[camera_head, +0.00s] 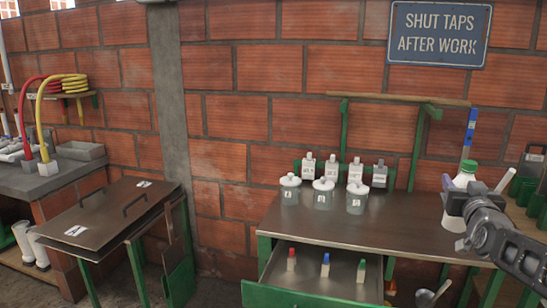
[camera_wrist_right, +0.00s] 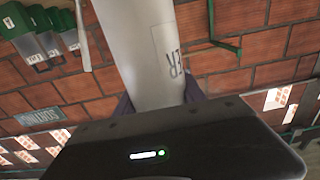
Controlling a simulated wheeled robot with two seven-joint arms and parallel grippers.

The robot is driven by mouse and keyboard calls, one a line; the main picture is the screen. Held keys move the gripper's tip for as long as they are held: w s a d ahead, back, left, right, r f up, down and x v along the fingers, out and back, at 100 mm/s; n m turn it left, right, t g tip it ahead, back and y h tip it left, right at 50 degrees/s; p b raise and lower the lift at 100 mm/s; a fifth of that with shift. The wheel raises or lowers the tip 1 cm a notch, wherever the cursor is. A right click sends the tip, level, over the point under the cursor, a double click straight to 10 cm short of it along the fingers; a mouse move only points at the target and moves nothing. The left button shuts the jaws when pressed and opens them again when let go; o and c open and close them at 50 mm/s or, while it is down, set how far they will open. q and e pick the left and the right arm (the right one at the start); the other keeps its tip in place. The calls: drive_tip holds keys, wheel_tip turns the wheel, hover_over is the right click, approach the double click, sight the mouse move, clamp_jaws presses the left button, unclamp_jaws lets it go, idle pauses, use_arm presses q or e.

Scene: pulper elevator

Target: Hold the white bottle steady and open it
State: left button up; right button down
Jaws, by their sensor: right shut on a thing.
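The white bottle (camera_head: 462,179) with a green cap (camera_head: 468,166) is at the right end of the metal-topped table in the head view. It looks upright or nearly so, and the cap is on it. My right gripper (camera_head: 468,200) is shut around the bottle's body, below the cap. In the right wrist view the bottle (camera_wrist_right: 140,45) with dark lettering runs up out of the picture, between the fingers of my right gripper (camera_wrist_right: 158,100). Whether its base touches the table is unclear. My left gripper is not in view.
A lower table (camera_head: 110,212) stands left. The tabletop between jars and white bottle is clear.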

drive_tip(key=s+a+f+n+y+b, duration=0.35)
drive_tip(key=a+f+y+b, duration=0.2)
drive_tip(key=a+f, duration=0.9)
drive_tip(key=s+a+f+n+y+b, duration=0.35)
drive_tip(key=a+f+y+b, duration=0.2)
drive_tip(key=a+f, duration=0.95)
wheel_tip(320, 180, up, 6)
drive_tip(key=w+m+h+p, duration=0.2)
drive_tip(key=h+p, duration=0.3)
drive_tip(key=p, duration=1.2)
drive_tip(key=shift+w+d+m+t, duration=0.35)
drive_tip(key=shift+d+m+t, duration=0.05)
drive_tip(key=shift+m, duration=0.2)
drive_tip(key=s+a+f+n+g+y, duration=0.2)
drive_tip(key=s+a+f+n+y, duration=0.1)
drive_tip(key=a, duration=0.4)
drive_tip(key=s+a+f+n+g+y, duration=0.2)
drive_tip(key=s+a+f+n+y, duration=0.1)
drive_tip(key=s+a+n+y, duration=0.2)
drive_tip(key=s+a+y, duration=0.2)
drive_tip(key=a+y, duration=0.1)
drive_tip(key=shift+s+a+f+y, duration=0.25)
drive_tip(key=shift+s+f+y, duration=0.05)
drive_tip(key=shift+f, duration=0.1)
